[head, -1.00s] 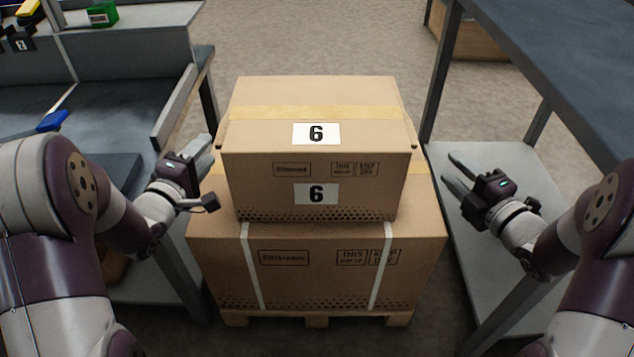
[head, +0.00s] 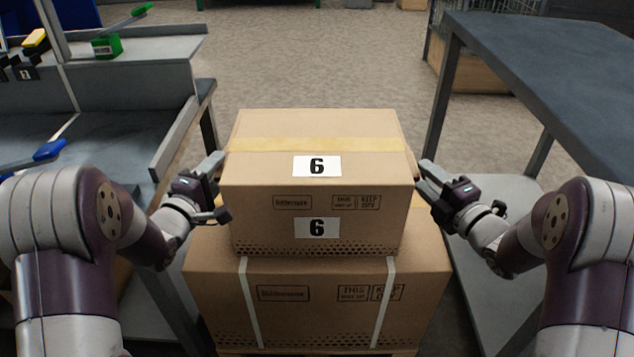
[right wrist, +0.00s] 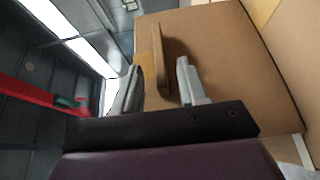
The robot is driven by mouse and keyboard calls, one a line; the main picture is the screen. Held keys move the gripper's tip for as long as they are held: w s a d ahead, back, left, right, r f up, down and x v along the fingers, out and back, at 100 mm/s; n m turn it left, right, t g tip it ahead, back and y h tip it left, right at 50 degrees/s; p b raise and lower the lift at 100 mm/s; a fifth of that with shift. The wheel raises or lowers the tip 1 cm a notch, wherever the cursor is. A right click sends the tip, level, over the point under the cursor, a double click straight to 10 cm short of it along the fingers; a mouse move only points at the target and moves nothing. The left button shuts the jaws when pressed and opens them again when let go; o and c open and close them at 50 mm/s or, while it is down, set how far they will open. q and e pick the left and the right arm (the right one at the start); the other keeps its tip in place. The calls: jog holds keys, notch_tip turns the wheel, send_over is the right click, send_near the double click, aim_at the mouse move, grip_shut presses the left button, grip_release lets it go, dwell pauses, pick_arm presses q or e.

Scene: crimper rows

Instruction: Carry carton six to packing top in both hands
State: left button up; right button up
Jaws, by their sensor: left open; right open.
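Carton six (head: 315,192), brown with yellow tape and "6" labels, sits upright on a larger strapped carton (head: 315,290). My left gripper (head: 221,165) is open beside its left side; whether it touches cannot be told. My right gripper (head: 422,172) is open at its right side. In the right wrist view, a thin brown tab (right wrist: 157,55) on the carton's side (right wrist: 225,50) stands between the open fingers (right wrist: 158,88), not visibly clamped. No surface in view is labelled as the packing top.
A dark grey raised table (head: 545,60) with a lower shelf stands at the right. Open floor (head: 310,60) lies behind the cartons.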

aim_at(417, 170)
pick_arm(q)
jog(key=shift+x, duration=1.2)
pick_arm(e)
jog(key=shift+x, duration=2.05)
pick_arm(q)
grip_shut()
pick_arm(e)
grip_shut()
